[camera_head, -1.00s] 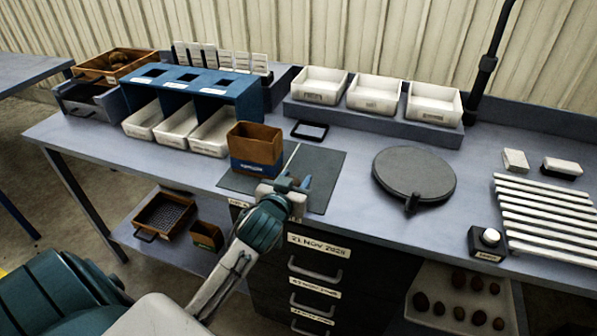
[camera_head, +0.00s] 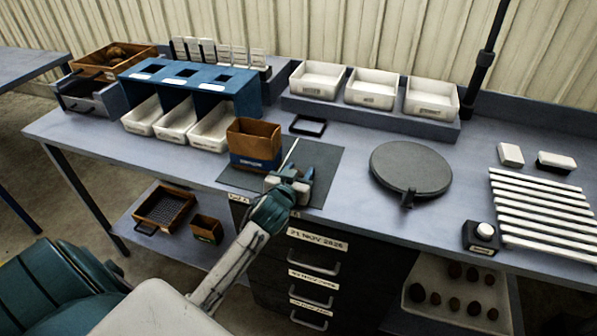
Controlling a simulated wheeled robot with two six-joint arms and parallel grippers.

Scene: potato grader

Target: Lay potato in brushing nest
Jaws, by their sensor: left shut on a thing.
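My left gripper (camera_head: 300,180) reaches over the dark mat (camera_head: 323,160) at the front of the bench, just right of a brown and blue carton (camera_head: 254,141). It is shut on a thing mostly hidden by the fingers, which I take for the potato. Whether it touches the mat is unclear. I cannot pick out a brushing nest for sure. Other potatoes lie in a white tray (camera_head: 418,312) low at right and in a wooden crate (camera_head: 92,68) at the back left. My right gripper is not in view.
A blue divider (camera_head: 190,78) with white bins stands at left. White trays (camera_head: 371,88) sit on a raised shelf behind. A round grey disc (camera_head: 411,168), a white slatted rack (camera_head: 545,210) and a small black frame (camera_head: 308,125) are on the bench. Bare bench lies around the disc.

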